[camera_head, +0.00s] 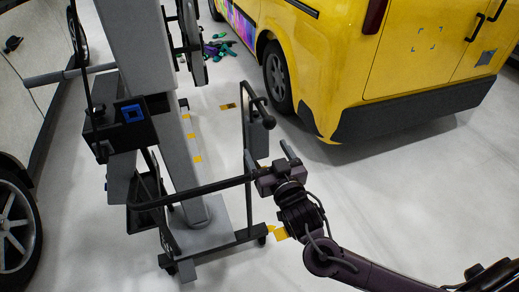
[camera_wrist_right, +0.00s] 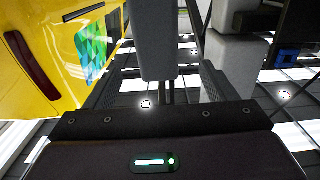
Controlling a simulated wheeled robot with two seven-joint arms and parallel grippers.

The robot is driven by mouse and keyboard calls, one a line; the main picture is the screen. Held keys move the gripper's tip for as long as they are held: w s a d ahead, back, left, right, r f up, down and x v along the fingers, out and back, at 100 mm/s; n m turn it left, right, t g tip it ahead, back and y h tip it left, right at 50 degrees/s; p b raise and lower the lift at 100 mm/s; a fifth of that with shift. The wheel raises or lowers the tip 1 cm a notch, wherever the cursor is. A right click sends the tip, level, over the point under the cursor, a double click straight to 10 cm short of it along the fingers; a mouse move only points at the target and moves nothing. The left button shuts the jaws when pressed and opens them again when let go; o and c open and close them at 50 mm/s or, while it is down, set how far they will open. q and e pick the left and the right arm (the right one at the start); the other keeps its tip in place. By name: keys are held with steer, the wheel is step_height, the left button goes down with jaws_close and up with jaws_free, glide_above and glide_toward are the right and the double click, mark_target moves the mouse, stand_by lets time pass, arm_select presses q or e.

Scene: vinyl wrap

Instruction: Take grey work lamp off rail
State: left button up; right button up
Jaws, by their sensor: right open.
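I cannot make out the grey work lamp for certain in either view. My right gripper (camera_head: 267,149) is open, its two fingers pointing away from me, beside the right upright of a black frame. The black rail (camera_head: 195,193) runs left from near the gripper across the front of a grey post. In the right wrist view, which looks upside down, my right gripper (camera_wrist_right: 158,84) has its fingers wide apart. A pale grey block (camera_wrist_right: 153,45) shows in line with the gap; I cannot tell its distance or whether it is the lamp. My left gripper is out of view.
The grey post (camera_head: 180,130) stands left of my right arm, with a black box bearing a blue square (camera_head: 132,113). A yellow van (camera_head: 330,60) stands behind. A car wheel (camera_head: 15,230) is at far left. Floor to the right is clear.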

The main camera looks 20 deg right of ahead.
mark_target(260, 129)
steer(key=w+p, duration=0.1)
steer(key=w, duration=0.6)
steer(key=shift+w, duration=0.15)
steer(key=c, duration=1.3)
steer(key=shift+r+p, duration=1.25)
steer(key=shift+p, duration=0.1)
steer(key=a, duration=1.2)
steer(key=shift+s+b, duration=0.2)
steer(key=shift+b, duration=0.15)
steer(key=shift+f, duration=0.1)
